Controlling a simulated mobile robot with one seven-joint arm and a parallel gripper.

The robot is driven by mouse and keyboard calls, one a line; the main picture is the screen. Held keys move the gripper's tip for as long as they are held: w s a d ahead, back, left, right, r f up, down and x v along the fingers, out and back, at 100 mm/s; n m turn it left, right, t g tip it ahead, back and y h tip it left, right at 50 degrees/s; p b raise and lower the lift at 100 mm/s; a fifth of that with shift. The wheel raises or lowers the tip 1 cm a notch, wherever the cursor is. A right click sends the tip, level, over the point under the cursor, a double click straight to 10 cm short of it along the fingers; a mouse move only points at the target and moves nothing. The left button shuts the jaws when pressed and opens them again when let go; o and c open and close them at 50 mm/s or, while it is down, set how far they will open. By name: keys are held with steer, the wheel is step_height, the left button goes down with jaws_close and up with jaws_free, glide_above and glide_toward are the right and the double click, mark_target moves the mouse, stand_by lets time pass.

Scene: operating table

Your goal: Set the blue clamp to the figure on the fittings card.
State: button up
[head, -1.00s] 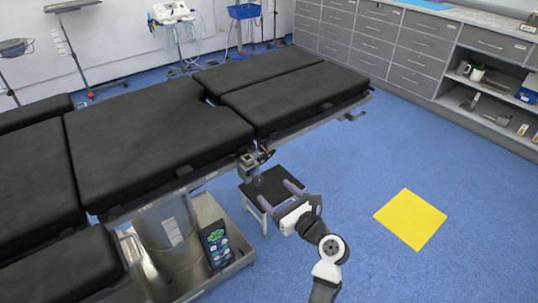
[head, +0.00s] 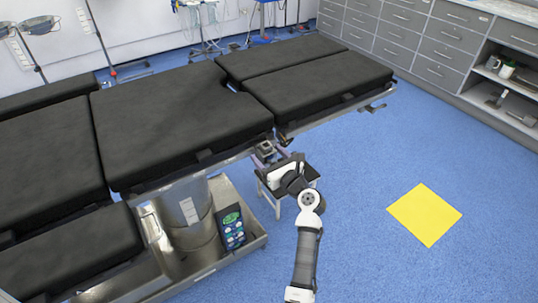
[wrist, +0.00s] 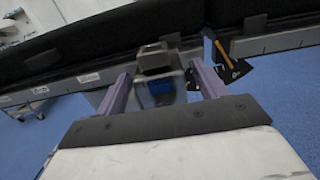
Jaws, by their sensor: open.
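My gripper (wrist: 165,85) is open, its two purple fingers pointing at the side rail of the black operating table. In the wrist view a grey clamp block (wrist: 154,57) on the rail shows between and beyond the fingers, with a blue part (wrist: 160,87) below it. I cannot tell whether the fingers touch it. Right of it hangs a dark plate (wrist: 237,72) with small white marks and an orange strip (wrist: 222,54). In the head view the grey block (head: 265,148) is at the table edge, just beyond my gripper (head: 276,163). I cannot make out a fittings card or any figure.
The black table top (head: 180,110) overhangs the work spot. A small dark-topped stool (head: 303,172) stands under my gripper. A pad with coloured buttons (head: 232,228) leans by the table base. A yellow square (head: 424,215) lies on open blue floor; grey drawers stand behind.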

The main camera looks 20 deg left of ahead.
steer(key=shift+a, duration=0.1)
steer(key=c, duration=1.4)
steer(key=shift+s+a+r+p, duration=0.1)
steer(key=shift+s+a+p, duration=0.1)
steer(key=shift+p, duration=0.15)
steer(key=s+a+p, duration=0.4)
steer(key=s, duration=0.1)
steer(key=s+a+p, duration=0.2)
steer(key=shift+s, duration=0.4)
steer(key=shift+s+a, duration=0.25)
steer(key=o, duration=1.4)
